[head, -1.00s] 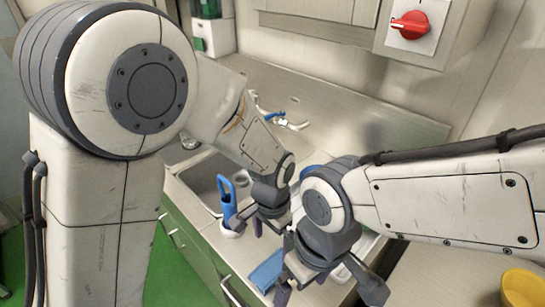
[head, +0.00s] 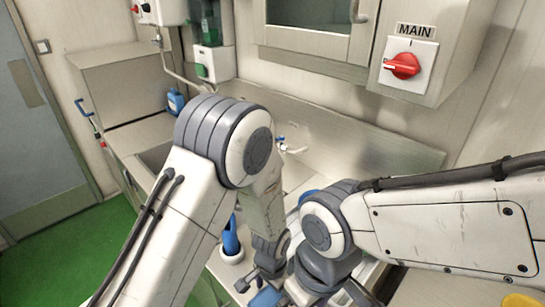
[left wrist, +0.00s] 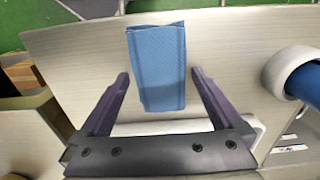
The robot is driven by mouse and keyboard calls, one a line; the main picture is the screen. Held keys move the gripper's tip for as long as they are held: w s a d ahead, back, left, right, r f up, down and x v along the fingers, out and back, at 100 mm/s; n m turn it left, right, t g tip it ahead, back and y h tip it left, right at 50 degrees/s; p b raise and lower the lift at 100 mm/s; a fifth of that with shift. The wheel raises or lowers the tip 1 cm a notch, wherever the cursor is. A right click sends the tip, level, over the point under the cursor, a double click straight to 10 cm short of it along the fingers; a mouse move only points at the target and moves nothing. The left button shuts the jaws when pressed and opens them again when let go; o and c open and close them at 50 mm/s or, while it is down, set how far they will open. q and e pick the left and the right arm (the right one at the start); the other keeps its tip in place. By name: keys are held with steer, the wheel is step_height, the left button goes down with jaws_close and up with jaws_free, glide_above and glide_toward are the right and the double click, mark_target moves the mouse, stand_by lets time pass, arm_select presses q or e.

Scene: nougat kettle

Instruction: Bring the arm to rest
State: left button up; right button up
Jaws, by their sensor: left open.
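My left arm (head: 165,215) comes in from the left, its elbow bent and its forearm pointing down. My left gripper (head: 258,285) is low over the counter; in the left wrist view my left gripper (left wrist: 160,88) has its two purple fingers apart with nothing gripped. A folded blue cloth (left wrist: 157,65) lies on the steel counter in the gap between and beyond the fingers. My right arm (head: 445,225) comes in from the right. My right gripper (head: 328,292) is close beside the left one, its fingertips cut off by the bottom edge.
A blue-handled brush (head: 231,238) stands in a white holder (head: 232,257) close to my left gripper. A steel sink (head: 158,155) lies behind my left elbow. A red switch (head: 403,66) is on a wall box at upper right. Green floor (head: 65,255) is open at left.

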arm_select(q)
steer(key=shift+r+p, duration=0.55)
steer(key=shift+r, duration=0.75)
arm_select(e)
steer(key=shift+r, duration=1.05)
